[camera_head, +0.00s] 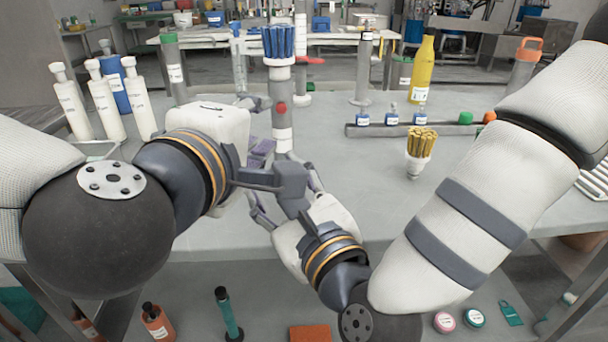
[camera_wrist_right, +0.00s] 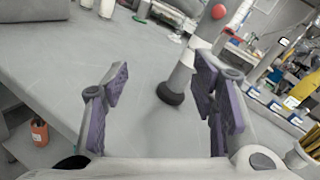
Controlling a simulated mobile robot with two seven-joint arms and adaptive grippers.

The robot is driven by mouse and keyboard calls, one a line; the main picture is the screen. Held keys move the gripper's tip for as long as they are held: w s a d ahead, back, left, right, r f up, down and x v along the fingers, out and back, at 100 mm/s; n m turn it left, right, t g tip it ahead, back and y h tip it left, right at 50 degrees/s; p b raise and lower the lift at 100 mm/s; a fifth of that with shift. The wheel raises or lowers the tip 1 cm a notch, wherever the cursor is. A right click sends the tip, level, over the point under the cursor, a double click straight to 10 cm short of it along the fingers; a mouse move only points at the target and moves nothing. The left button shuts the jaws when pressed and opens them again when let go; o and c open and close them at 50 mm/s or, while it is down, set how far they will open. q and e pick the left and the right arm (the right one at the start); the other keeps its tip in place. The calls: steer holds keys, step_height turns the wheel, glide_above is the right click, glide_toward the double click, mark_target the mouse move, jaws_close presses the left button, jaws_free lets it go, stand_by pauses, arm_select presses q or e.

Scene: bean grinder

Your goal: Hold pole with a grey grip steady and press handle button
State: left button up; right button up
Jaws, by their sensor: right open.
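An upright pole (camera_head: 281,90) with a grey shaft, a white lower band and a red button on its side stands on the table, with a blue bristle-like top. It also shows in the right wrist view (camera_wrist_right: 184,75), with a red ball-like button and a dark foot. My left gripper (camera_head: 262,130) is just left of the pole; whether its fingers touch it is unclear. My right gripper (camera_head: 285,195) is low in front of the pole. In the right wrist view its purple-padded fingers (camera_wrist_right: 160,90) are spread, with the pole beyond the gap and apart from them.
White bottles (camera_head: 105,105) stand at the left. A rack (camera_head: 400,129) with small bottles and a yellow bottle (camera_head: 422,70) stand at the back right. A white holder with yellow sticks (camera_head: 415,160) stands right of centre. The table (camera_head: 350,190) is clear between it and the pole.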

mark_target(285, 140)
steer(key=d+m, duration=0.1)
steer(key=w+d+m+h, duration=0.1)
steer(key=m, duration=0.1)
steer(key=d+r+m+h, duration=0.1)
steer(key=m, duration=0.1)
steer(key=shift+w+t, duration=0.25)
steer(key=shift+t, duration=0.15)
steer(key=shift+m, duration=0.7)
steer(key=x, duration=1.2)
steer(key=shift+w+d, duration=0.2)
steer(key=shift+d, duration=0.2)
jaws_close()
arm_select(q)
jaws_close()
